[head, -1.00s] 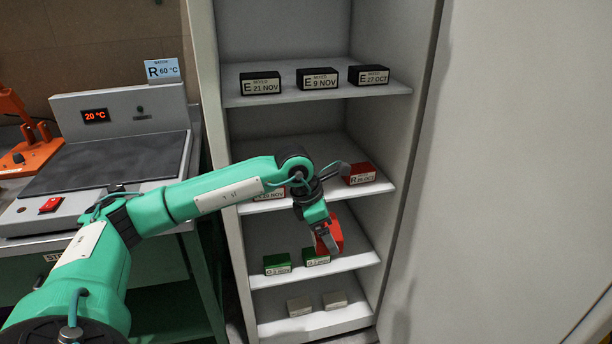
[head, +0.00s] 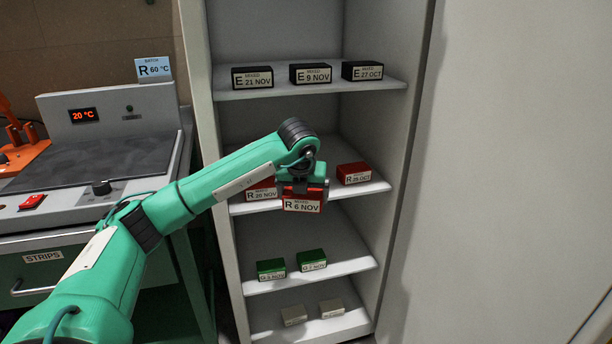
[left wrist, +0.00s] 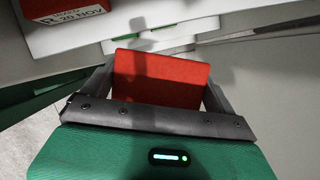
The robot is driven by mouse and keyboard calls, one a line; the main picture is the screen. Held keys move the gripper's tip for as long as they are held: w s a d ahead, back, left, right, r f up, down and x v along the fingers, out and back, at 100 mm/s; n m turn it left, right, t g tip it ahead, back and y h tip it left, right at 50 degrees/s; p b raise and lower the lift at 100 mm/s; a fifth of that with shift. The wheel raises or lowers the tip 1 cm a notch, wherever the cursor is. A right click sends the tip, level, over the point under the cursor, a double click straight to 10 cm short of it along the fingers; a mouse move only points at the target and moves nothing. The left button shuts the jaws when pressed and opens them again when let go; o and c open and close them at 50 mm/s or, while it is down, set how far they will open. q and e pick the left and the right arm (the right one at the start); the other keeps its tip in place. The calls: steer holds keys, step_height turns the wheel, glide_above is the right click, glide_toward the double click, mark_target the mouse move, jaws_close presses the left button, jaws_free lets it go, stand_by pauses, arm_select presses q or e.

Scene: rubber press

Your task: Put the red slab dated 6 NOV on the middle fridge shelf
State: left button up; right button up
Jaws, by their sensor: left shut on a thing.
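The red slab labelled R 6 NOV (head: 302,206) is in my left gripper (head: 303,193), which is shut on it. The slab is level, its label facing out, at the front of the middle fridge shelf (head: 364,190), between two other red slabs. I cannot tell whether it touches the shelf. In the left wrist view the slab (left wrist: 160,78) sits between the two fingers of the gripper (left wrist: 158,85). A red slab labelled 20 NOV (head: 262,192) is on the shelf to its left, partly hidden by my arm. A red slab labelled OCT (head: 354,173) is to its right. My right gripper is not in view.
Black slabs (head: 310,73) stand on the shelf above, green slabs (head: 271,268) on the shelf below and pale slabs (head: 332,308) at the bottom. The fridge's left wall (head: 203,150) is near my forearm. A press (head: 100,165) stands at the left.

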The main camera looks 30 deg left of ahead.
arm_select(q)
steer(key=w+a, duration=0.2)
steer(key=w, duration=0.2)
steer(key=w+a, duration=0.2)
steer(key=w, duration=0.3)
steer(key=w+a, duration=0.2)
steer(key=w, duration=0.2)
steer(key=shift+w+a, duration=0.25)
steer(key=shift+a, duration=0.15)
steer(key=shift+f, duration=0.4)
step_height(320, 180, down, 2)
steer(key=shift+f, duration=0.4)
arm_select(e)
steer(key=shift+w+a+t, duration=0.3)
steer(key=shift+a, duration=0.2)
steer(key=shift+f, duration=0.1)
arm_select(q)
steer(key=o, duration=0.9)
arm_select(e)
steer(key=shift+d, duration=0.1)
